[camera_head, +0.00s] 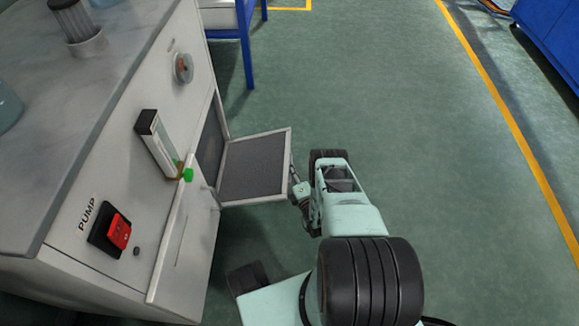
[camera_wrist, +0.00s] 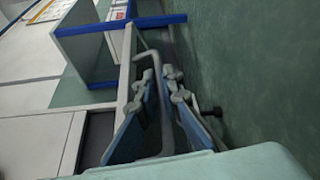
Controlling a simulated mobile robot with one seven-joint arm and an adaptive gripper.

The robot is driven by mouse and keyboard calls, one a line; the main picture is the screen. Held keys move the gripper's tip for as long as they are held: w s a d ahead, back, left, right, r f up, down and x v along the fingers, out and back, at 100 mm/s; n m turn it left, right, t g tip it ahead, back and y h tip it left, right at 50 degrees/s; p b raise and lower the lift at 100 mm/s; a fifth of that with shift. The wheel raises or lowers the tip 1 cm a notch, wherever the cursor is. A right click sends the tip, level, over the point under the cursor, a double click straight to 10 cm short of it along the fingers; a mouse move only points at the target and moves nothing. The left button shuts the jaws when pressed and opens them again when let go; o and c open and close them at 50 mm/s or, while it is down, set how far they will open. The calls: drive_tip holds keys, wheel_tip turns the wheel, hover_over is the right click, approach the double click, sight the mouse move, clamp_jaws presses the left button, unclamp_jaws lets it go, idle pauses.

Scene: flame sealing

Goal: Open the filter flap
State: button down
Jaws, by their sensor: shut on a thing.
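The filter flap (camera_head: 255,168) is a framed panel with a dark grey mesh face. In the head view it stands out from the side of the white cabinet, swung away from a dark opening (camera_head: 210,140). My gripper (camera_head: 299,189) is at the flap's outer edge, with the arm coming in from the right. In the wrist view my gripper (camera_wrist: 160,88) is shut on a thin grey bent handle (camera_wrist: 153,62), which runs between its two fingers. The flap's pale frame (camera_wrist: 124,75) shows beside the fingers. The grip itself is small and partly hidden in the head view.
The white cabinet (camera_head: 120,185) carries a red pump switch (camera_head: 118,231), a flow gauge (camera_head: 160,145) with a green knob (camera_head: 187,175), and a round dial (camera_head: 182,68). A blue-legged table (camera_head: 248,50) stands behind. The green floor (camera_head: 370,90) to the right is clear.

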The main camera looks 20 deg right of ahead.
idle(0.3)
drive_tip(key=c, duration=2.4)
unclamp_jaws()
drive_tip(key=shift+d+r, duration=0.1)
drive_tip(key=shift+r, duration=0.1)
wheel_tip(320, 180, up, 8)
drive_tip(key=shift+r, duration=0.85)
